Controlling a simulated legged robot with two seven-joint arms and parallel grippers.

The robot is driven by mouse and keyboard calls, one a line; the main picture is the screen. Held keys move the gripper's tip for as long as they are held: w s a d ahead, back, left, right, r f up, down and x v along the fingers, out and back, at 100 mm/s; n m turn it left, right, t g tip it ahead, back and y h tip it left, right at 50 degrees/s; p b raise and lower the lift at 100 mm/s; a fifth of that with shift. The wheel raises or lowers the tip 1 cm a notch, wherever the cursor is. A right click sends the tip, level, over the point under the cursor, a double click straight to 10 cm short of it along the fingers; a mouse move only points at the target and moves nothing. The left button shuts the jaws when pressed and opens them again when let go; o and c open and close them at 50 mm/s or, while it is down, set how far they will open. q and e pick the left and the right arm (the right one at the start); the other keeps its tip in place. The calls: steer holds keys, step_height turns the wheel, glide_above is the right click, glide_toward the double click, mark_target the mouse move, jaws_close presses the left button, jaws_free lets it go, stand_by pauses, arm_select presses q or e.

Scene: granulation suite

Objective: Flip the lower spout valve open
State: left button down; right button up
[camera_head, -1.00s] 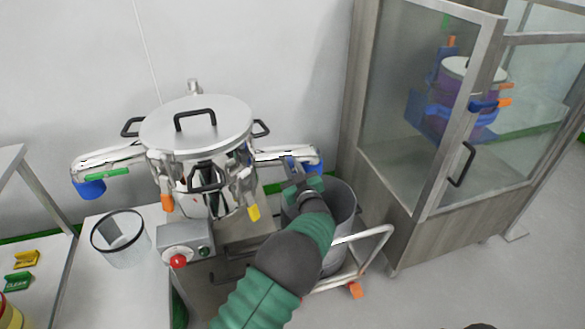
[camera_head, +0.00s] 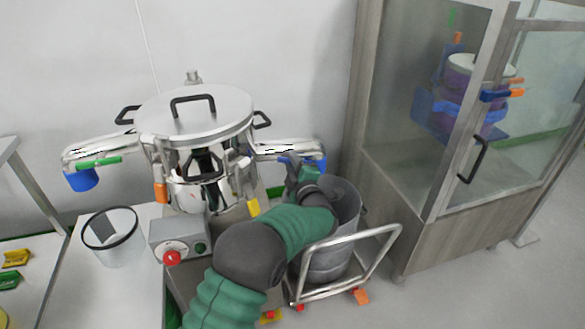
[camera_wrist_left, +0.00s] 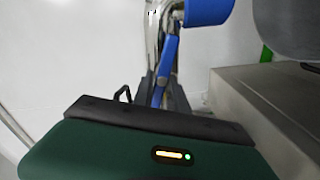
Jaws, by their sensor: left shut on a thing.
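A round steel sifter (camera_head: 196,115) with a lid and black handles has a spout on each side. The right spout (camera_head: 278,147) ends in a blue sleeve (camera_head: 319,163). My left gripper (camera_head: 296,166) is at this spout, just left of the sleeve. In the left wrist view, my left gripper (camera_wrist_left: 164,92) is shut on a slim blue valve lever (camera_wrist_left: 168,64) lying along the steel pipe, below the blue sleeve (camera_wrist_left: 207,10). The fingers hide the lever's end. The left spout (camera_head: 92,148) has a green lever (camera_head: 100,163) and a blue sleeve (camera_head: 82,180). My right gripper is out of view.
A grey drum (camera_head: 330,264) on a wheeled cart (camera_head: 383,250) stands under the right spout, beside my forearm. A control box (camera_head: 180,240) with a red button is in front of the sifter. A clear bin (camera_head: 113,245) is at left. A glazed cabinet (camera_head: 420,215) stands at right.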

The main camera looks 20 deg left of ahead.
arm_select(q)
steer(key=shift+f+n+b, duration=0.2)
steer(key=shift+n+b, duration=0.65)
steer(key=shift+n, duration=0.15)
steer(key=shift+f+n+b, duration=0.15)
steer(key=shift+n+b, duration=0.65)
steer(key=shift+n, duration=0.2)
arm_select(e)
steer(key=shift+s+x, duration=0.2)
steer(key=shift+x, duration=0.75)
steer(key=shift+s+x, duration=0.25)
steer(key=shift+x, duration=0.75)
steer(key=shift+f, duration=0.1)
arm_select(q)
steer(key=c, duration=1.3)
jaws_free()
steer(key=shift+s+d, duration=0.1)
steer(key=shift+s, duration=0.05)
steer(key=p+v, duration=0.4)
steer(key=v, duration=1.2)
steer(key=shift+s+d, duration=0.2)
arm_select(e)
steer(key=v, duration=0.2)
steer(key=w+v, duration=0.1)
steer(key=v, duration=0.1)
